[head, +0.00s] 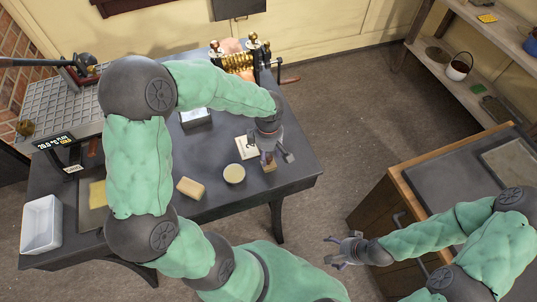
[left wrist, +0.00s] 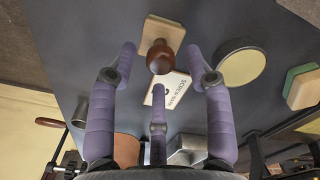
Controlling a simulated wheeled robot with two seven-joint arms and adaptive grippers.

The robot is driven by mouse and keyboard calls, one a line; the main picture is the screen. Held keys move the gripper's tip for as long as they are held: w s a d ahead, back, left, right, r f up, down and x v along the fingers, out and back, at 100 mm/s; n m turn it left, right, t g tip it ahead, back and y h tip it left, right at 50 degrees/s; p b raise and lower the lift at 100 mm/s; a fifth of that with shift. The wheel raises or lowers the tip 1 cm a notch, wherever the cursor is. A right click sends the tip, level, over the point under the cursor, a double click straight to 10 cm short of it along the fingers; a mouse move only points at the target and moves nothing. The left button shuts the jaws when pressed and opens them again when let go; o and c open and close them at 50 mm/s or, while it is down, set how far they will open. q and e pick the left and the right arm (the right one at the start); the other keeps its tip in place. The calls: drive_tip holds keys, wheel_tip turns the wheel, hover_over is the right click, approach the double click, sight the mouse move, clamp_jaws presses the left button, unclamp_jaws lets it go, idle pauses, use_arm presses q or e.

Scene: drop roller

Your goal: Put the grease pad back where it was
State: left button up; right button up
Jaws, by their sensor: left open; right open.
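A square pale block with a round brown knob, which looks like the grease pad (left wrist: 182,32), lies on the dark table beside a printed card (left wrist: 176,84). In the head view the grease pad (head: 270,167) is partly hidden under my left gripper (head: 274,157). My left gripper is open, its fingers pointing down around the knob without visibly closing on it. A round tin with a pale yellow top (head: 234,173) and a yellow-and-green sponge-like block (head: 190,188) stand to the left of the pad. My right gripper (head: 344,251) is open and empty, beside the wooden cabinet.
A brass roller machine (head: 238,60) stands at the table's back edge. A small metal box (head: 196,117), a white tray (head: 41,224) and a scale display (head: 55,142) are also on the table. The wooden cabinet (head: 385,203) stands to the right, across bare floor.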

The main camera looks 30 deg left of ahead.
sight(269, 157)
use_arm(q)
wheel_tip(269, 157, up, 10)
drive_tip(key=p, duration=0.2)
drive_tip(key=shift+d+f, duration=0.1)
